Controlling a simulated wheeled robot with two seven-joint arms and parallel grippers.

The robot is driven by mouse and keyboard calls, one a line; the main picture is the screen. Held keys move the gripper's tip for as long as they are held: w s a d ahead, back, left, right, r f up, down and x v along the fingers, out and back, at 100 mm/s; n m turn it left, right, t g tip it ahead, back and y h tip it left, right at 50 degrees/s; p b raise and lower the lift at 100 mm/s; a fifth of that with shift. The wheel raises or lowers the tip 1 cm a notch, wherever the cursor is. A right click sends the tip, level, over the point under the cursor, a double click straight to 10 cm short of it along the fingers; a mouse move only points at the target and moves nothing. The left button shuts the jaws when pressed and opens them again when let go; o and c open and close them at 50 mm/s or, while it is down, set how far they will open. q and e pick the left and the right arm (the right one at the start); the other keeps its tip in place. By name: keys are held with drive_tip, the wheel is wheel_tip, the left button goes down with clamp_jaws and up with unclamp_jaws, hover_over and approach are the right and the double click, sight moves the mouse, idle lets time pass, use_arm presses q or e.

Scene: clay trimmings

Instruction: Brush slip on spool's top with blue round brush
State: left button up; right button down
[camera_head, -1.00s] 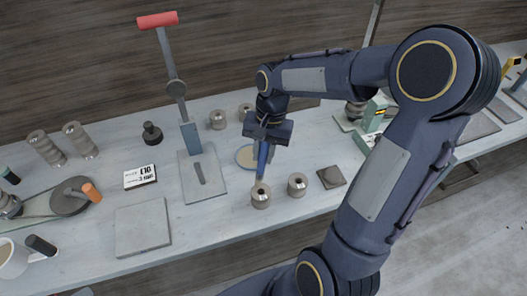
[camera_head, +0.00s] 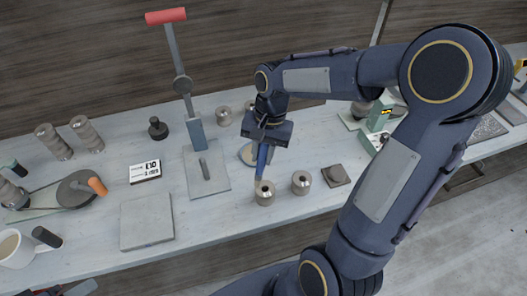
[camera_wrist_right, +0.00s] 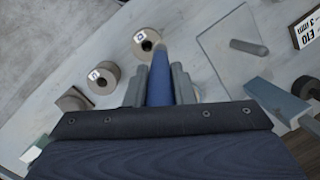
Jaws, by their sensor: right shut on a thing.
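My right gripper (camera_head: 266,133) is shut on the blue round brush (camera_head: 262,160), which points down toward the table. The brush's blue handle also shows between the fingers in the right wrist view (camera_wrist_right: 160,82). The brush's tip is at the top of a grey-brown clay spool (camera_head: 265,196); I cannot tell whether it touches. This spool, with a dark hole and a tag on top, also shows in the right wrist view (camera_wrist_right: 147,42). A second similar spool (camera_head: 301,183) stands just to the right. A round shallow dish (camera_head: 246,153) lies behind the brush, partly hidden. My left gripper is not in view.
A red-handled lever press (camera_head: 205,180) stands left of the brush, with a price card (camera_head: 145,172) and a flat grey slab (camera_head: 146,222) further left. A small dark square block (camera_head: 336,176) lies right of the spools. More spools stand behind and at far left.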

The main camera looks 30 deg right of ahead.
drive_tip(key=shift+f+b, duration=0.35)
drive_tip(key=shift+f, duration=0.1)
idle(0.6)
drive_tip(key=shift+r, duration=0.15)
drive_tip(key=shift+r+p, duration=0.25)
drive_tip(key=shift+p, duration=0.15)
drive_tip(key=shift+s, duration=0.1)
drive_tip(key=shift+s+a, duration=0.3)
drive_tip(key=shift+s, duration=0.65)
drive_tip(key=shift+f+b, duration=0.4)
idle(0.5)
drive_tip(key=shift+r, duration=0.1)
